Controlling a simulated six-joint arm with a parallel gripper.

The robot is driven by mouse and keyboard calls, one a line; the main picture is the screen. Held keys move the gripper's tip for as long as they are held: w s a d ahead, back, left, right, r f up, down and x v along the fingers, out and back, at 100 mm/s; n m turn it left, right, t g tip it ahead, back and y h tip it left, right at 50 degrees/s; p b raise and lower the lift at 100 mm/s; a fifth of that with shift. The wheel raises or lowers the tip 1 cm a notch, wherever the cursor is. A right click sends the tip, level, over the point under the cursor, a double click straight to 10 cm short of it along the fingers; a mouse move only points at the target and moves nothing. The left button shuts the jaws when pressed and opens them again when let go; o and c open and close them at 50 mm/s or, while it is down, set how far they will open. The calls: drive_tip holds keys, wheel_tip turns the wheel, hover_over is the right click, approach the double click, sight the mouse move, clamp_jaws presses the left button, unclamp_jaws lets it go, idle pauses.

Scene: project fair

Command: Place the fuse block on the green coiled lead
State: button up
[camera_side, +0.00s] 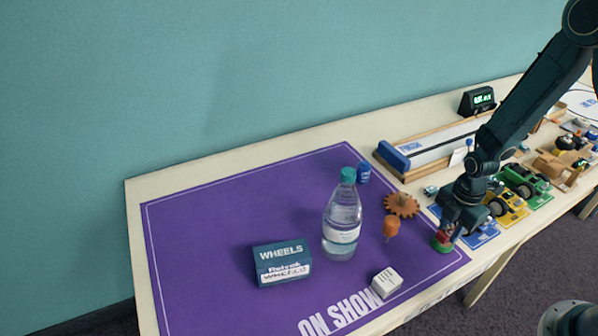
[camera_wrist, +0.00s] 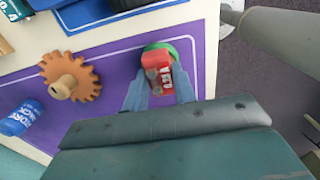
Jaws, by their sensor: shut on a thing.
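The fuse block is a small red block with white lettering, seen in the wrist view (camera_wrist: 158,72) between my fingers and in the side view (camera_side: 443,236). The green coiled lead (camera_side: 440,246) lies flat near the purple mat's right corner. In the wrist view the lead (camera_wrist: 174,47) shows as a green ring edge around the far end of the block. My gripper (camera_side: 447,229) points down over the lead and is shut on the block. The block covers most of the lead. I cannot tell whether the two touch.
On the purple mat (camera_side: 230,225) stand a bottle (camera_side: 342,222), a wheels box (camera_side: 282,263), a white box (camera_side: 386,282), an orange-handled item (camera_side: 391,228), and a blue can (camera_side: 364,173). A brown gear (camera_side: 402,204) is close by. Toy vehicles (camera_side: 505,204) stand right of my gripper.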

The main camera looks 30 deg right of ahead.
sight(449, 231)
drive_tip(key=shift+f, duration=0.15)
drive_tip(key=o, duration=1)
wheel_tip(449, 231, up, 12)
drive_tip(key=shift+r, duration=0.2)
idle(0.4)
idle(0.5)
